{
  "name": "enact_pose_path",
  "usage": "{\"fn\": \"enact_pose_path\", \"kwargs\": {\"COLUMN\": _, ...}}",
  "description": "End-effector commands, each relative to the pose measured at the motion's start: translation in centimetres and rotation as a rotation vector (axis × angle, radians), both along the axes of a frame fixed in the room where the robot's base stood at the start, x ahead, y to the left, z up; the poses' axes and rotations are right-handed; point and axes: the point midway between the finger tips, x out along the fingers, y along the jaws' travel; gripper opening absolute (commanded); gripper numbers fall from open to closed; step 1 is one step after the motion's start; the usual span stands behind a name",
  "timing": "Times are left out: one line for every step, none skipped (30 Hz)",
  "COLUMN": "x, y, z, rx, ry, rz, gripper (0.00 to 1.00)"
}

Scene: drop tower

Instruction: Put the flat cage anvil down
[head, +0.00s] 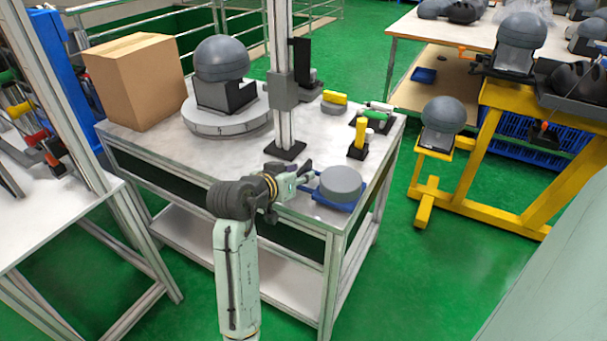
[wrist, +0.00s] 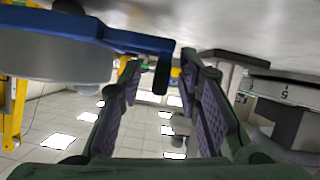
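A grey flat round block (head: 341,181) sits on a blue tray (head: 336,204) at the front right corner of the table; I take it for the flat cage anvil, but cannot be sure. My gripper (head: 306,177) is low over the table, just left of the block. In the wrist view, which looks upside down, my gripper (wrist: 161,66) has its two purple-padded fingers apart, with open space between them. The block (wrist: 50,62) and blue tray (wrist: 85,30) show at upper left there. A dark piece at the tray's end lies near the fingertips.
The drop tower column (head: 283,80) rises behind my gripper. A headform on a round grey base (head: 225,124) stands left, beside a cardboard box (head: 137,80). A yellow-and-black piece (head: 360,147) stands behind the block. Yellow stands (head: 490,150) are right, across green floor.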

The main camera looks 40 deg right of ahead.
Motion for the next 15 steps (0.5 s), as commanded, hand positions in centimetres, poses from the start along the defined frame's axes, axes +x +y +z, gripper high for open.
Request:
{"fn": "enact_pose_path", "kwargs": {"x": -0.3, "y": 1.0, "z": 0.4, "rx": -0.001, "ry": -0.003, "rz": 0.003, "gripper": 0.31}}
{"fn": "enact_pose_path", "kwargs": {"x": -0.5, "y": 1.6, "z": 0.7, "rx": -0.003, "ry": -0.004, "rz": 0.003, "gripper": 0.31}}
{"fn": "enact_pose_path", "kwargs": {"x": -0.7, "y": 2.4, "z": 1.0, "rx": -0.003, "ry": -0.003, "rz": 0.003, "gripper": 0.31}}
{"fn": "enact_pose_path", "kwargs": {"x": -1.0, "y": 3.0, "z": 1.3, "rx": -0.002, "ry": -0.003, "rz": 0.004, "gripper": 0.31}}
{"fn": "enact_pose_path", "kwargs": {"x": -1.2, "y": 3.5, "z": 1.6, "rx": -0.002, "ry": -0.003, "rz": 0.003, "gripper": 0.31}}
{"fn": "enact_pose_path", "kwargs": {"x": -1.4, "y": 4.2, "z": 2.0, "rx": -0.003, "ry": -0.003, "rz": 0.003, "gripper": 0.31}}
{"fn": "enact_pose_path", "kwargs": {"x": -1.6, "y": 4.8, "z": 2.2, "rx": -0.002, "ry": -0.004, "rz": 0.004, "gripper": 0.31}}
{"fn": "enact_pose_path", "kwargs": {"x": -1.8, "y": 5.2, "z": 2.5, "rx": -0.002, "ry": -0.004, "rz": 0.003, "gripper": 0.31}}
{"fn": "enact_pose_path", "kwargs": {"x": -2.0, "y": 5.8, "z": 2.7, "rx": -0.001, "ry": -0.004, "rz": 0.002, "gripper": 0.31}}
{"fn": "enact_pose_path", "kwargs": {"x": -2.1, "y": 6.2, "z": 3.0, "rx": -0.002, "ry": -0.003, "rz": 0.004, "gripper": 0.31}}
{"fn": "enact_pose_path", "kwargs": {"x": -2.3, "y": 6.6, "z": 3.1, "rx": -0.002, "ry": -0.002, "rz": 0.003, "gripper": 0.31}}
{"fn": "enact_pose_path", "kwargs": {"x": -2.4, "y": 7.0, "z": 3.4, "rx": -0.002, "ry": -0.002, "rz": 0.002, "gripper": 0.31}}
{"fn": "enact_pose_path", "kwargs": {"x": -2.6, "y": 7.2, "z": 3.5, "rx": -0.002, "ry": -0.002, "rz": 0.002, "gripper": 0.31}}
{"fn": "enact_pose_path", "kwargs": {"x": -2.7, "y": 7.4, "z": 3.6, "rx": -0.001, "ry": -0.002, "rz": 0.001, "gripper": 0.31}}
{"fn": "enact_pose_path", "kwargs": {"x": -2.8, "y": 7.6, "z": 3.7, "rx": 0.0, "ry": -0.002, "rz": 0.001, "gripper": 0.31}}
